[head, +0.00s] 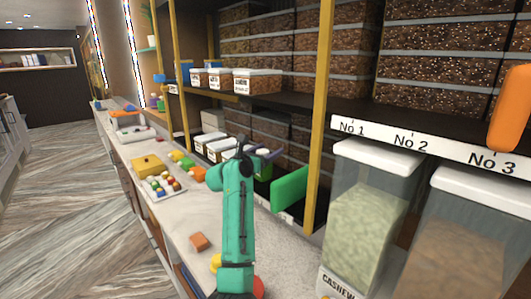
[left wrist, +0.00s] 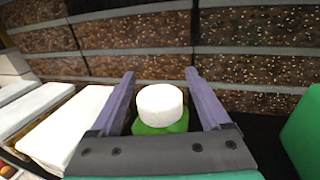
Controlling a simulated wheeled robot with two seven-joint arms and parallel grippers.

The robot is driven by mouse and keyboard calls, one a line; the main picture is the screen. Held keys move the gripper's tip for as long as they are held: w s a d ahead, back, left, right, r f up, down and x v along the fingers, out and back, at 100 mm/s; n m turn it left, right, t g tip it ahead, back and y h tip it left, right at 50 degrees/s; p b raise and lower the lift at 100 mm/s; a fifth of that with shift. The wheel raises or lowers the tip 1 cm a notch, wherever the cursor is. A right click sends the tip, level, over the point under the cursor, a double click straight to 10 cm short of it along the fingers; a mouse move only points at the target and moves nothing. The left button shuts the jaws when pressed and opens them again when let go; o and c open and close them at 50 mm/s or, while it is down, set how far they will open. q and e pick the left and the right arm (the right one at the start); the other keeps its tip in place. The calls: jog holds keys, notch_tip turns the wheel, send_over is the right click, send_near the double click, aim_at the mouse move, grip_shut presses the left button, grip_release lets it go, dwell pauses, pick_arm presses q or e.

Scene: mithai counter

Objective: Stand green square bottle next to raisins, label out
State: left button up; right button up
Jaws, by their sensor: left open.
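The green square bottle (left wrist: 160,126) has a white round cap and stands between the two fingers of my left gripper (left wrist: 160,76) in the left wrist view. The purple fingers are open, one on each side of the cap. Whether they touch the bottle I cannot tell. In the head view the left gripper (head: 267,154) is inside the lower shelf, and a bit of green bottle (head: 265,171) shows below it. The bottle's label is hidden. White-lidded boxes (left wrist: 66,128) stand to the left of the gripper. I cannot read which container holds raisins. My right gripper is not in view.
A green panel (head: 290,189) sticks out at the shelf front, right of the gripper, beside a yellow post (head: 321,120). Large jars (head: 364,215) stand at right. An orange piece (head: 510,110) hangs at far right. Sweets and a tray (head: 157,186) lie on the counter.

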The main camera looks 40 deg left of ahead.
pick_arm(q)
jog(key=shift+s, duration=0.2)
jog(key=s+d+b, duration=0.2)
jog(key=s+b, duration=0.4)
jog(key=s, duration=0.5)
jog(key=shift+s, duration=0.25)
jog(key=shift+d, duration=0.1)
